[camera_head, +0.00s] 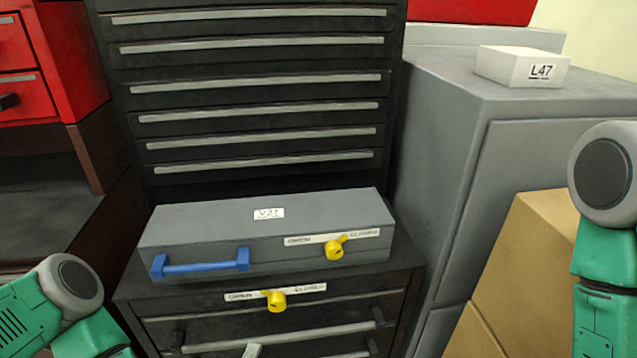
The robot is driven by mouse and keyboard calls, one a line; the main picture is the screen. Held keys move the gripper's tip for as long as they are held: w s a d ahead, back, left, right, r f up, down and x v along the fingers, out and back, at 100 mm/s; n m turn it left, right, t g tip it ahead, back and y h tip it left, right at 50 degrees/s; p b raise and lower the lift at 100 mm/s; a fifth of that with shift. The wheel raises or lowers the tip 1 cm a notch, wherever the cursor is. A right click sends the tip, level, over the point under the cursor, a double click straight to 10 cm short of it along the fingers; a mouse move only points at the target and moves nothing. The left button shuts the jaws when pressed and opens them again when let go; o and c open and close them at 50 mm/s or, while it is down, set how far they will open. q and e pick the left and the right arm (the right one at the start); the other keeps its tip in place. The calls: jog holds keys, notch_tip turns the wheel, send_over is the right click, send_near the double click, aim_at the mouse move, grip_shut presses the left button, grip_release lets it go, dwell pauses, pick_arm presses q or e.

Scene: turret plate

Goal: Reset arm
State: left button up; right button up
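My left arm shows as green links with a grey joint at the lower left. My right arm shows as green links with a grey joint at the right edge. Neither gripper can be made out; a small pale grey piece at the bottom middle edge is too cut off to identify. A grey case (270,222) labelled V27 lies on a black drawer cabinet (135,294). It has a blue handle (200,266) and a yellow latch (336,249). A second yellow latch (275,301) is on the cabinet front below it. Both latches sit by open/closed labels.
A tall black drawer unit (255,65) stands behind the case. A grey cabinet (440,150) stands to the right, with a white box (520,66) marked L47 on top. A tan box (530,270) is beside my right arm. Red drawers (30,60) stand at the upper left.

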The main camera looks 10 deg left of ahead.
pick_arm(q)
jog(key=s+d+f+m+g+h, duration=0.4)
jog(key=s+f+m+g, duration=0.3)
jog(key=m+g, duration=0.35)
jog(key=s+a+m+g+y, duration=0.3)
jog(key=s+a, duration=0.1)
jog(key=a, duration=0.4)
jog(key=s+a+m+g+y, duration=0.3)
jog(key=s+a, duration=0.2)
jog(key=a, duration=0.3)
jog(key=shift+a+f+m, duration=0.35)
jog(key=shift+f, duration=0.05)
jog(key=shift+g, duration=0.25)
jog(key=shift+d, duration=0.1)
